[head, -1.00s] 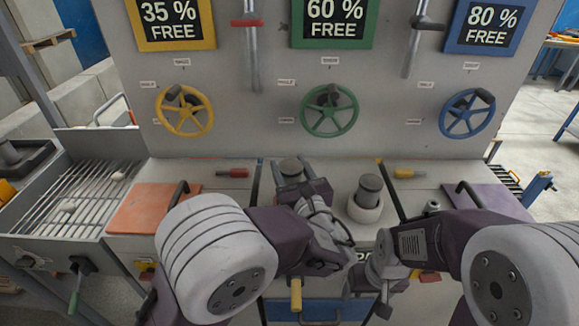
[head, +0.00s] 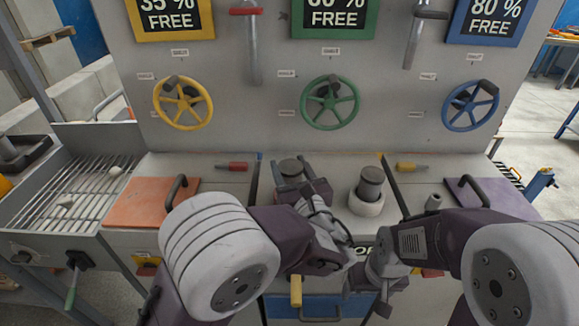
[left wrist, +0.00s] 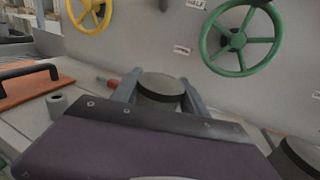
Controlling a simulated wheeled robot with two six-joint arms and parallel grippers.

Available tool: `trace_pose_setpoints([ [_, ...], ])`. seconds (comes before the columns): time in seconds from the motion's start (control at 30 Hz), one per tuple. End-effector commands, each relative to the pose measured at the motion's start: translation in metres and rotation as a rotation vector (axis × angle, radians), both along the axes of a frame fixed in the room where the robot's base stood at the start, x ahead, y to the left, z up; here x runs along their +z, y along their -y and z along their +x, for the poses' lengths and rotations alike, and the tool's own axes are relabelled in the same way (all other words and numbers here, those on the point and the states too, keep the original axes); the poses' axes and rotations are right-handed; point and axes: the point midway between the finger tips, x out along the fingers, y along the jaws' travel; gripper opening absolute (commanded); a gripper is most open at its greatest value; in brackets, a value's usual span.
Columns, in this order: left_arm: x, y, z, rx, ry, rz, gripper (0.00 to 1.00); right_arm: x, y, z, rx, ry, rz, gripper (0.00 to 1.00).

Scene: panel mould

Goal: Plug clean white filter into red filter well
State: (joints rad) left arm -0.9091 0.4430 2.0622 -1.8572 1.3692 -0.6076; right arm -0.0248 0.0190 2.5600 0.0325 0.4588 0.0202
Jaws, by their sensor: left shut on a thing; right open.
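My left gripper (head: 292,182) is shut on a grey cylinder with a dark round top (head: 291,167). In the left wrist view this cylinder (left wrist: 161,84) sits between the two fingers. Its lower part is hidden, so I cannot tell whether it is the white filter or whether it touches the bench. A second dark-topped grey cylinder (head: 370,183) stands upright in a white ring (head: 366,206) to the right of my left gripper. My right gripper (head: 374,298) is open, low at the bench front. I cannot make out a red filter well.
An orange-red plate with a dark handle (head: 150,203) lies on the left of the bench, a purple one (head: 488,198) on the right. A grated tray (head: 80,190) with small white pieces is at far left. Yellow (head: 183,103), green (head: 330,103) and blue (head: 470,107) wheels stand behind.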

Motion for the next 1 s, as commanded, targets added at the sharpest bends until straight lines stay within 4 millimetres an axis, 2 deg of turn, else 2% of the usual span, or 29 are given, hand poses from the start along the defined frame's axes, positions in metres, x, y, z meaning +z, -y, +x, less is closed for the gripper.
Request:
trace_pose_setpoints([
  [0.87, -0.023, 0.0, 0.0, 0.0, 0.001, -0.001, 0.05, -0.02, 0.0, 0.0, 0.0, 0.0, 0.0, 0.73],
  [0.9, -0.022, 0.0, 0.0, 0.0, 0.001, -0.001, 0.57, -0.019, 0.0, 0.0, 0.0, 0.0, 0.0, 0.73],
  [0.97, -0.022, 0.0, 0.0, 0.0, 0.001, -0.001, 0.74, -0.018, 0.0, 0.0, 0.0, 0.0, 0.0, 0.73],
  [1.0, -0.022, 0.0, 0.0, 0.0, 0.001, -0.001, 0.77, -0.018, 0.0, 0.0, 0.0, 0.0, 0.0, 0.73],
])
